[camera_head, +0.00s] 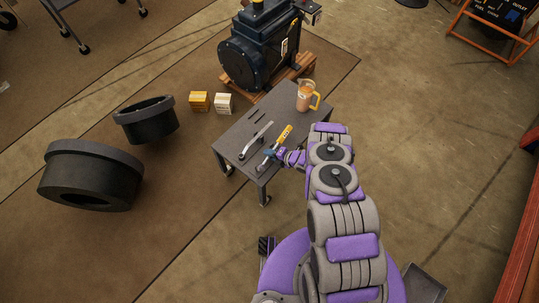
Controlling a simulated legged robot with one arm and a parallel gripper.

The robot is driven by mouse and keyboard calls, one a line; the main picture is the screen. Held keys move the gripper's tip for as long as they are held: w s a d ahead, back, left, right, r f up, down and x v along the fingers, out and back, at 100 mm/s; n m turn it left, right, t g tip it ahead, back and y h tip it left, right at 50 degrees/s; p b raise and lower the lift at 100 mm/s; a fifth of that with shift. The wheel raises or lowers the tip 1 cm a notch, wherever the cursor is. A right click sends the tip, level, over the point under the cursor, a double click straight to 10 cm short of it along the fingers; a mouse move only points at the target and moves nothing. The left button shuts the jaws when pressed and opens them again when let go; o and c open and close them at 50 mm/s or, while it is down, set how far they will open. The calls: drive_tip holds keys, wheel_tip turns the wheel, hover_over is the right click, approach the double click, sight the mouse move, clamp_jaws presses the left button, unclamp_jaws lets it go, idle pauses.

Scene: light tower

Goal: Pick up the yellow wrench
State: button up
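The yellow wrench (285,132) is on the small dark grey table (236,128), with its yellow part pointing up and right. My gripper (270,154) is at the lower end of the yellow part, low over the table. It hides part of the wrench. The view is too small to show whether the fingers are open or shut, or whether they touch the wrench. A grey metal piece shows just below my gripper; I cannot tell if it belongs to the wrench.
An orange-filled jug (306,96) stands at the table's far right corner. A dark machine (258,50) on a wooden pallet, two small boxes (199,101) and black cylinders (92,180) stand beyond and left.

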clamp_jaws()
idle(0.4)
drive_tip(key=shift+r, duration=0.2)
wheel_tip(320, 180, up, 3)
drive_tip(key=shift+r+p, duration=0.15)
drive_tip(key=shift+p, duration=0.95)
drive_tip(key=s+a+r+p, duration=0.1)
drive_tip(key=s+p, duration=0.2)
drive_tip(key=s, duration=1.3)
drive_tip(key=shift+r, duration=0.15)
